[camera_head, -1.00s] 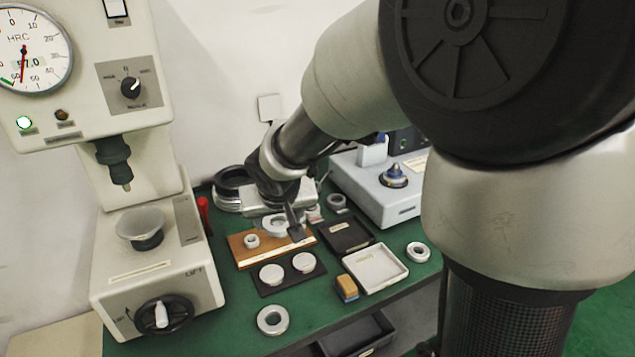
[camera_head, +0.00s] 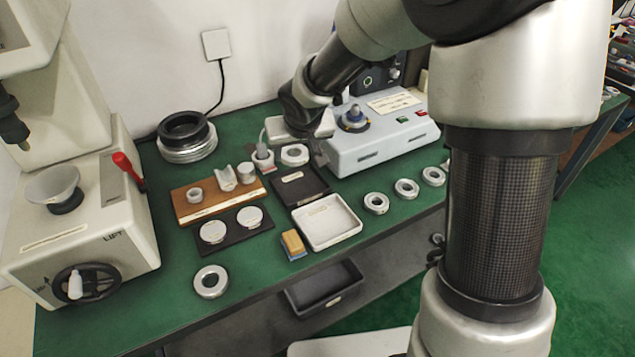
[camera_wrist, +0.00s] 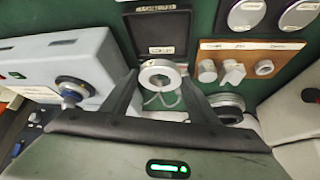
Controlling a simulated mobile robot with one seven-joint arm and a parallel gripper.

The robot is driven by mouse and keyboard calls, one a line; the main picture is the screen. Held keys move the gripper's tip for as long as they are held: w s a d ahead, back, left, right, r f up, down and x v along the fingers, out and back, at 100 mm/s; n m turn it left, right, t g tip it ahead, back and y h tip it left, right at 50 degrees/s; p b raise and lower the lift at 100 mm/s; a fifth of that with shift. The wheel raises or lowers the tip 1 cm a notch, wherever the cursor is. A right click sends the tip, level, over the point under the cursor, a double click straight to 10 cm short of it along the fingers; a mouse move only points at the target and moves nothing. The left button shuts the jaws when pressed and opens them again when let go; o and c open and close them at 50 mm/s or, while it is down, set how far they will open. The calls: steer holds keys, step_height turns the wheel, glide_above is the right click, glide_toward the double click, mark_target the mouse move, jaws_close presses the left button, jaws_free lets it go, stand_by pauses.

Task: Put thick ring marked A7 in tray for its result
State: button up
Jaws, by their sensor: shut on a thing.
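A thick pale metal ring (camera_head: 294,154) is between the fingers of my gripper, just behind the black tray; in the wrist view the ring (camera_wrist: 152,68) shows its round face. My gripper (camera_wrist: 160,82) is shut on this ring. No A7 mark can be read on it. The black tray (camera_head: 312,189) with a small label is empty, and it shows in the wrist view (camera_wrist: 143,35) beyond the ring. The white tray (camera_head: 350,238), also empty, is in front of the black one. A dark bin (camera_head: 330,300) hangs below the table's front edge.
Several rings, one of them here (camera_head: 376,203), lie right of the white tray; another ring (camera_head: 210,282) lies at the front left. A wooden block (camera_head: 190,215) holds small parts. A grey-blue instrument (camera_head: 375,145) stands right of the gripper. A yellow-blue block (camera_head: 293,244) sits beside the white tray.

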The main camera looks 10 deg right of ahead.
steer(key=shift+w+d+f, duration=0.1)
steer(key=shift+w+d, duration=0.15)
steer(key=shift+w+d+f, duration=0.1)
steer(key=shift+d+f, duration=0.05)
steer(key=shift+f, duration=0.05)
steer(key=b, duration=0.5)
glide_toward(299, 184)
steer(key=x, duration=0.5)
steer(key=shift+w+f, duration=0.1)
steer(key=shift+w, duration=0.05)
steer(key=shift+f+b, duration=0.2)
steer(key=shift+b, duration=0.15)
steer(key=o, duration=1.5)
steer(key=shift+c, duration=0.2)
